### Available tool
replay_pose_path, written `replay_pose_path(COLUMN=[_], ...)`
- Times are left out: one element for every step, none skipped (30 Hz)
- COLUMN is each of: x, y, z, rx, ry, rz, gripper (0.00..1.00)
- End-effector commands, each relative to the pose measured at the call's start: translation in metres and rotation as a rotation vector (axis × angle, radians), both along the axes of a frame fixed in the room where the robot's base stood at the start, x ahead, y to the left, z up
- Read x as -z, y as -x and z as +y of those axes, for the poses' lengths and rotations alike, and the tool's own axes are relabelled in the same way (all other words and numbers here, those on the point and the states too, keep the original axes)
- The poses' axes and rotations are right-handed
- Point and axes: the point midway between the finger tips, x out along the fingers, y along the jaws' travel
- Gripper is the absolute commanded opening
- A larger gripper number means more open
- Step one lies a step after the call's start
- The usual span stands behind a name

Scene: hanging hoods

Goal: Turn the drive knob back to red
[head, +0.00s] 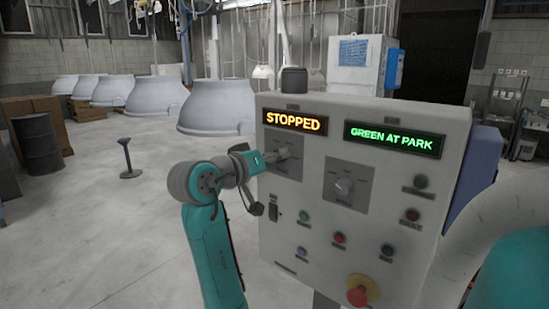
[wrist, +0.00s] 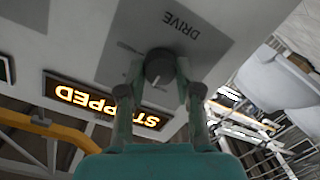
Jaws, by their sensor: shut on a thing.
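The drive knob (wrist: 159,66) is a dark round knob on a grey plate with the word DRIVE, upside down in the wrist view. A short white mark shows on its lower side there. My gripper (wrist: 160,88) is shut on the knob, one finger on each side. In the head view my gripper (head: 276,156) reaches the upper left plate of the control panel (head: 370,115) and hides most of the knob. The display above it (head: 295,123) reads STOPPED in orange. No red position mark can be made out.
A second knob (head: 343,187) sits right of mine, under a display (head: 394,139) reading GREEN AT PARK. Small buttons and a red emergency stop (head: 359,291) lie below.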

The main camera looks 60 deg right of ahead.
Motion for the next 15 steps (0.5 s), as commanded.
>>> replay_pose_path(x=[0.0004, 0.0005, 0.0006, 0.0006, 0.0007, 0.0008, 0.0008, 0.0009, 0.0009, 0.0009, 0.0010, 0.0011, 0.0012, 0.0013, 0.0014], y=[-0.0005, -0.0006, -0.0009, -0.0012, -0.0013, -0.0015, -0.0016, -0.0017, -0.0018, -0.0018, -0.0020, -0.0020, -0.0022, -0.0022, -0.0024], z=[0.0000, 0.0000, -0.0001, -0.0001, -0.0001, -0.0002, -0.0002, -0.0002, -0.0002, -0.0002, -0.0003, -0.0003, -0.0004, -0.0004, -0.0004], rx=[0.000, 0.000, 0.000, -0.001, -0.001, -0.001, -0.001, 0.000, 0.000, 0.000, 0.000, 0.000, -0.001, -0.001, -0.002], ry=[-0.011, -0.018, -0.027, -0.034, -0.040, -0.049, -0.056, -0.062, -0.071, -0.078, -0.084, -0.093, -0.100, -0.106, -0.115], rz=[0.041, 0.069, 0.105, 0.133, 0.162, 0.199, 0.226, 0.255, 0.292, 0.319, 0.346, 0.383, 0.411, 0.438, 0.476], gripper=[0.00, 0.00, 0.00, 0.00, 0.00, 0.00, 0.00, 0.00, 0.00, 0.00, 0.00, 0.00, 0.00, 0.00, 0.00])
